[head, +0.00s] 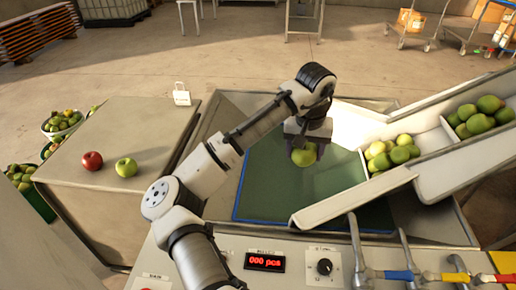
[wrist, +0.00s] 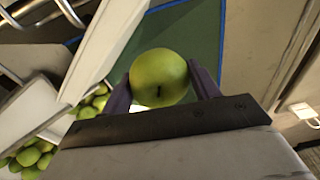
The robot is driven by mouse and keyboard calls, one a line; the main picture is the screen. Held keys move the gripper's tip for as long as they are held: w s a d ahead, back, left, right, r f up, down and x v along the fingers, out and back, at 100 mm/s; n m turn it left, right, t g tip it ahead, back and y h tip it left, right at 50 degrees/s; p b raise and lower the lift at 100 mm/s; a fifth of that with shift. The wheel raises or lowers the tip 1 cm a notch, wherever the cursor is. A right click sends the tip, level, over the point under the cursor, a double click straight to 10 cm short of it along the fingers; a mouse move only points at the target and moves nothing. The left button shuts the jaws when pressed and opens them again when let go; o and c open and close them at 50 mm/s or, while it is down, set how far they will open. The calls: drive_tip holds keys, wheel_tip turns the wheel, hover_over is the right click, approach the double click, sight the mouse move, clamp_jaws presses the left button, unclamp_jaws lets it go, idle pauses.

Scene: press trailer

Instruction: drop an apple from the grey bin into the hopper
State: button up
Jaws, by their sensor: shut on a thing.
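My gripper (head: 306,142) is shut on a green apple (head: 303,156), held over the green surface with a blue edge (head: 262,190) inside the steel-sided station. In the wrist view the same apple (wrist: 160,77) sits between the two fingers, its dark stem mark facing the camera. The gap between apple and green surface is hard to judge. A pale grey sloping trough (head: 440,168) on the right holds green apples in two sections, a lower group (head: 392,153) and an upper group (head: 480,115). I cannot tell which part is the grey bin or the hopper.
Baskets of fruit stand further left. A control panel with a red display (head: 265,262) and coloured-handled levers (head: 397,275) is in front.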

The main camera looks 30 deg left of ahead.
drive_tip(key=s+a+f+n+p, duration=0.1)
drive_tip(key=a+f+n, duration=0.15)
drive_tip(key=a, duration=0.45)
drive_tip(key=s+a+f+n, duration=0.1)
drive_tip(key=a+f, duration=0.3)
drive_tip(key=a, duration=0.2)
wheel_tip(320, 180, down, 6)
drive_tip(key=b, duration=0.5)
drive_tip(key=shift+w+a, duration=0.2)
drive_tip(key=shift+a, duration=0.15)
drive_tip(key=shift+m, duration=0.25)
drive_tip(key=o, duration=1.2)
drive_tip(key=shift+c, duration=0.2)
drive_tip(key=shift+f, duration=0.1)
wheel_tip(320, 180, up, 14)
drive_tip(key=s+d+b, duration=0.1)
drive_tip(key=shift+s+b, duration=0.2)
drive_tip(key=shift+b, duration=0.1)
drive_tip(key=shift+f, duration=0.15)
